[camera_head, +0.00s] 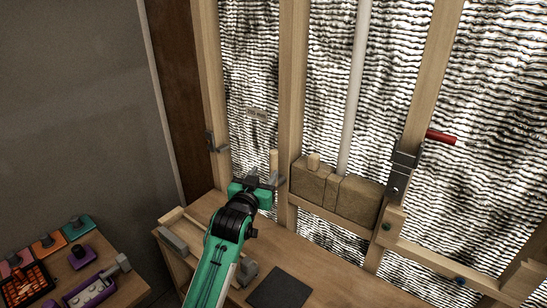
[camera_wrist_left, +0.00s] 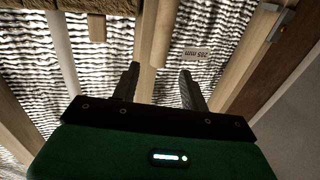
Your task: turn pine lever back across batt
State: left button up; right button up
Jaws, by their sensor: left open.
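A pale wooden bar with a rounded end, which looks like the pine lever (camera_wrist_left: 162,36), stands beside a stud. Its upper part shows in the head view (camera_head: 273,158), just behind my left gripper (camera_head: 266,182). In the left wrist view the bar's end lies between the fingertips of this gripper (camera_wrist_left: 159,71); I cannot tell whether they touch it. The jaws are open. The brown batt blocks (camera_head: 357,200) sit right of the stud on a wooden rail, and the batt also shows in the wrist view (camera_wrist_left: 22,4). My right gripper is out of view.
Studs (camera_head: 291,90) frame the crinkled sheet. A white pipe (camera_head: 353,90) rises behind the batt. A short wooden peg (camera_head: 314,160) stands at the batt. A red handle (camera_head: 441,138) juts out at the right. A dark pad (camera_head: 279,289) lies on the bench.

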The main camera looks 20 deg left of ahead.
aim_at(272, 161)
pick_arm(q)
jog(key=w+p, duration=0.1)
jog(key=w, duration=0.7)
jog(key=shift+w+d+p, duration=0.1)
jog(key=shift+d+p, duration=0.05)
jog(key=shift+p, duration=0.15)
jog(key=shift+w, duration=0.45)
grip_shut()
